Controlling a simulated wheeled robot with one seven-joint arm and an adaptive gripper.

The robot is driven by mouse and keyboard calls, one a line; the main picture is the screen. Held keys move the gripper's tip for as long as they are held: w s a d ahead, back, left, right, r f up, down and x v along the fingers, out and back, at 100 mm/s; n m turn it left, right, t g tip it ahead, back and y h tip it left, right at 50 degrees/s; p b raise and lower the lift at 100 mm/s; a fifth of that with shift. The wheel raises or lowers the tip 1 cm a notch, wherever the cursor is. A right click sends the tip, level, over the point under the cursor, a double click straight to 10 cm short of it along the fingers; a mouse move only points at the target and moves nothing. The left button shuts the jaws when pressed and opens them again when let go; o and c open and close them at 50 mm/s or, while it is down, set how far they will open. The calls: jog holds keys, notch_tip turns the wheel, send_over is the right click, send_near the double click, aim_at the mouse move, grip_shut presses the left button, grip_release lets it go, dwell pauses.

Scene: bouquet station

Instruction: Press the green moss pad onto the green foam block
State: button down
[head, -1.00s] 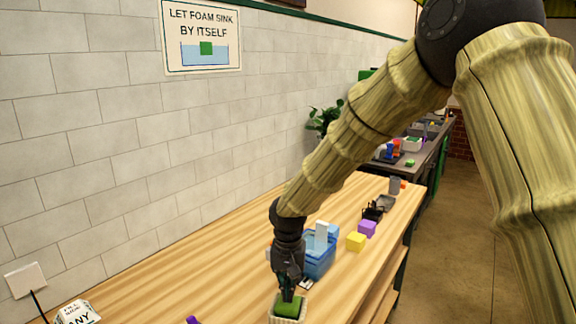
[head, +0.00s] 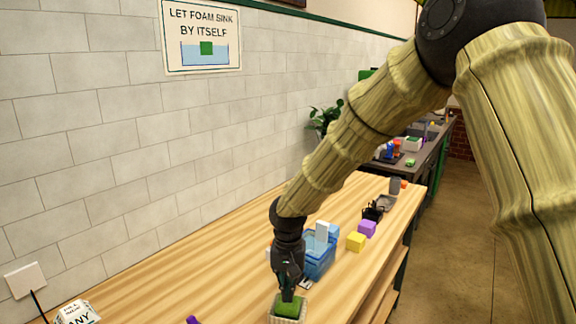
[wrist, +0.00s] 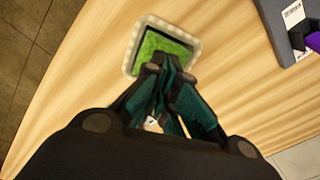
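A mottled green surface, which looks like the moss pad (wrist: 157,42), fills a small pale square container in the wrist view. The pad (head: 290,309) also shows at the bottom of the head view. The green foam block cannot be told apart from it; it may be hidden beneath. The pale container (wrist: 137,38) stands on the wooden table. My gripper (wrist: 167,64) points down with its fingertips together, at the near edge of the green surface. In the head view my gripper (head: 288,297) is right above or touching the green; I cannot tell which. Nothing shows held between the fingertips.
A blue bin (head: 320,262) stands just behind my gripper. A white block with lettering (head: 76,313) is at the lower left.

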jog(key=shift+f, duration=1.1)
dwell(1.1)
jog(key=shift+s+f, duration=0.15)
dwell(1.8)
jog(key=shift+r+p, duration=2.75)
jog(key=shift+r, duration=0.9)
